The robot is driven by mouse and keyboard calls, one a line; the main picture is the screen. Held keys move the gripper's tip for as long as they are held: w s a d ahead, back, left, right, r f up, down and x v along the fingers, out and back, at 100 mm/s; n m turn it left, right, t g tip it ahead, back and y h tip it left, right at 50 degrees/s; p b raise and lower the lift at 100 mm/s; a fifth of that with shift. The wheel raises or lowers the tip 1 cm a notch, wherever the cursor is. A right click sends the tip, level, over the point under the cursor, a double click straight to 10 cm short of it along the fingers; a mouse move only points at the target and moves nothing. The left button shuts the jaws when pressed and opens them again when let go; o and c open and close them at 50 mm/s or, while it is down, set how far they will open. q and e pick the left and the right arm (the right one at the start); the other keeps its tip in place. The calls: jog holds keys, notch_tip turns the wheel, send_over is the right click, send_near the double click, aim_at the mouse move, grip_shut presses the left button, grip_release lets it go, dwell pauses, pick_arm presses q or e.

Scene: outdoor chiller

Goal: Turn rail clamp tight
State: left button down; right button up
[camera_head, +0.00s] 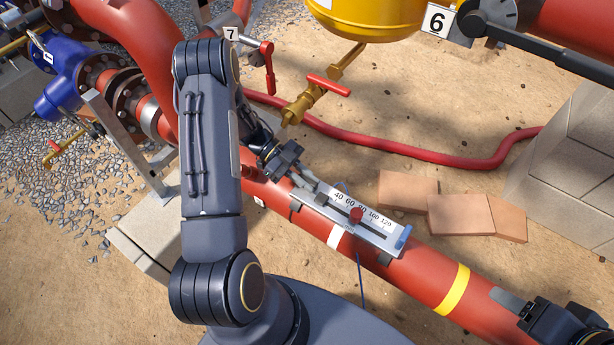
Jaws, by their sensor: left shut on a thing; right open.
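A flat metal rail (345,232) with a white scale marked 40 to 120 lies along the top of a red pipe (425,278). A red knob (356,215) stands on the rail near the 80 mark. A blue piece (403,238) is at its right end. My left gripper (312,184) is at the rail's left end, shut on a small grey part there; the fingers partly hide it. The red knob is apart from that gripper. My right gripper (508,304) is over the pipe at the lower right, open, partly cut off by the frame.
Orange bricks (460,213) lie on the sand behind the rail. A red hose (420,154) crosses the ground. A brass valve with a red handle (328,86) hangs below a yellow tank (370,15). A concrete block (575,150) stands at the right.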

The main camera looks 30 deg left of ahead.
dwell(0.3)
pick_arm(q)
jog(key=c, duration=1.4)
grip_release()
jog(key=shift+o, duration=0.2)
jog(key=v, duration=0.7)
jog(key=shift+a+r, duration=0.15)
jog(key=shift+a, duration=0.2)
